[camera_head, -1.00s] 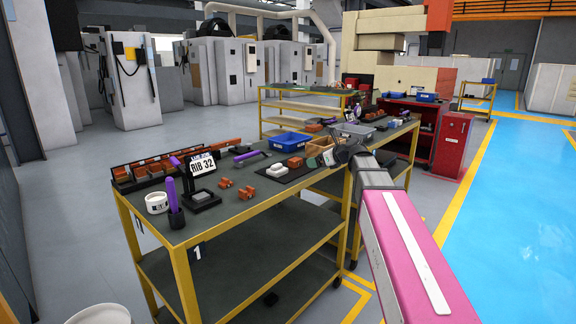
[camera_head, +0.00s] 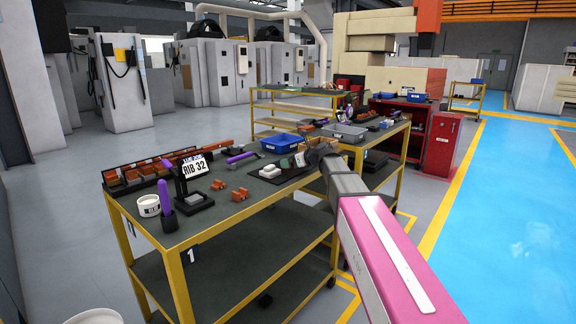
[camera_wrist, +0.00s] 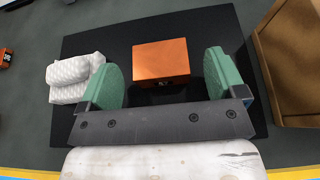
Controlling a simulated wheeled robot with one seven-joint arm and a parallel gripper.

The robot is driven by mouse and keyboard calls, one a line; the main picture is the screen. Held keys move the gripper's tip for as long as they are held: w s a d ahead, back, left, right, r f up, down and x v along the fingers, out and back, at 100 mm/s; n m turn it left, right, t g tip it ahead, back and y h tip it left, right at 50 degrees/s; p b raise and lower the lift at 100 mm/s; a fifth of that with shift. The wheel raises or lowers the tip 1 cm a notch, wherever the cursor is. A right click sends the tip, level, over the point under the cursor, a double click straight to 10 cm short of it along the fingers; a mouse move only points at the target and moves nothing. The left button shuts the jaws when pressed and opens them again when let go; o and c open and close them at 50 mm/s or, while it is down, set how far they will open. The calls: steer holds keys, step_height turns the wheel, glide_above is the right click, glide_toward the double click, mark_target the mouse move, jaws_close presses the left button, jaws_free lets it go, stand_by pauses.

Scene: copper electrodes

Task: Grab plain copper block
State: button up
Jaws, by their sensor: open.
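The plain copper block (camera_wrist: 160,59) is an orange-brown box on a black mat (camera_wrist: 215,28) in the wrist view. My gripper (camera_wrist: 160,80) is open, its two green finger pads on either side of the block's near part. There is a gap between each pad and the block, and neither seems to touch it. In the head view my gripper (camera_head: 302,158) is over the right part of the table and small. The block is hidden there behind the gripper and arm.
White wrapped pieces (camera_wrist: 75,77) lie left of the gripper on the mat. A brown wooden box (camera_wrist: 290,60) stands close on the right. In the head view, a blue bin (camera_head: 284,141) and a grey bin (camera_head: 345,132) stand behind. Copper parts (camera_head: 240,194) lie at the table's front.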

steer(key=shift+w+a+f, duration=0.3)
steer(key=shift+w+a, duration=0.1)
steer(key=shift+a, duration=0.05)
steer(key=shift+c, duration=0.3)
steer(key=c, duration=1.4)
steer(key=shift+o, duration=0.3)
steer(key=shift+r, duration=0.15)
